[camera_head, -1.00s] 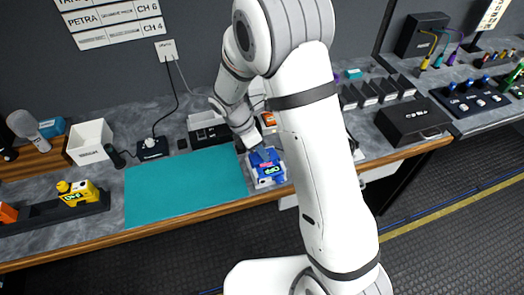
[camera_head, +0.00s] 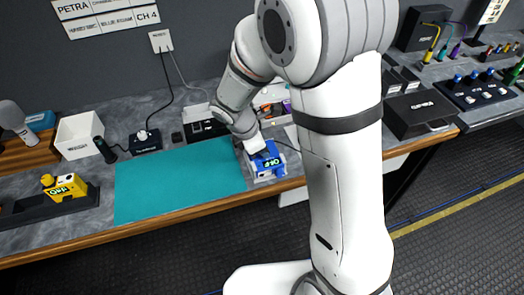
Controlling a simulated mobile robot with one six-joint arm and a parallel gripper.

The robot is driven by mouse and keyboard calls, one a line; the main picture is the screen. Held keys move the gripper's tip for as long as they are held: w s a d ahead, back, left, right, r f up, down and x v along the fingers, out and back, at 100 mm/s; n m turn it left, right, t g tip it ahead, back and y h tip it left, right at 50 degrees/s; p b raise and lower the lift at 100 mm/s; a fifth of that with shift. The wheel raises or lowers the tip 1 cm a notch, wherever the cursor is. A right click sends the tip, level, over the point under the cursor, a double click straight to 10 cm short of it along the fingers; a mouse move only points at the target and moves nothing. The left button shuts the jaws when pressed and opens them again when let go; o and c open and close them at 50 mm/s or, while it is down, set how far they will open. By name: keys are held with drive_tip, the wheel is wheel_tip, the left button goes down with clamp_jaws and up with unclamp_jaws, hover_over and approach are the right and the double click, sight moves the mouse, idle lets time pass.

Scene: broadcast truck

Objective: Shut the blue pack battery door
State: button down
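The blue pack (camera_head: 266,163) stands in a white holder at the right end of the teal mat, near the counter's front edge. It has a dark label with green lettering. My gripper (camera_head: 257,149) reaches down over the back of the blue pack from my arm's wrist. Its fingers are small and mostly hidden, so I cannot tell whether they are open or whether they touch the pack. The battery door cannot be made out clearly.
The teal mat (camera_head: 178,183) is bare. A yellow pack (camera_head: 66,187) sits in a dark tray at the left. A white bin (camera_head: 80,136) and a black charger (camera_head: 145,140) stand behind the mat. A black case (camera_head: 420,115) is at the right. My arm hides the counter's middle.

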drive_tip(key=c, duration=1.6)
unclamp_jaws()
drive_tip(key=v, duration=0.7)
drive_tip(key=shift+r, duration=0.35)
drive_tip(key=shift+a, duration=0.15)
drive_tip(key=s+d+r+m+t+y, duration=0.1)
drive_tip(key=s+d+r+m, duration=0.3)
drive_tip(key=m, duration=0.6)
drive_tip(key=s+d+r+m+y, duration=0.3)
drive_tip(key=s+d+r+m, duration=0.1)
drive_tip(key=s+d+m, duration=0.5)
drive_tip(key=shift+s+r+m+t, duration=0.35)
drive_tip(key=shift+s+m, duration=0.45)
drive_tip(key=shift+s, duration=0.3)
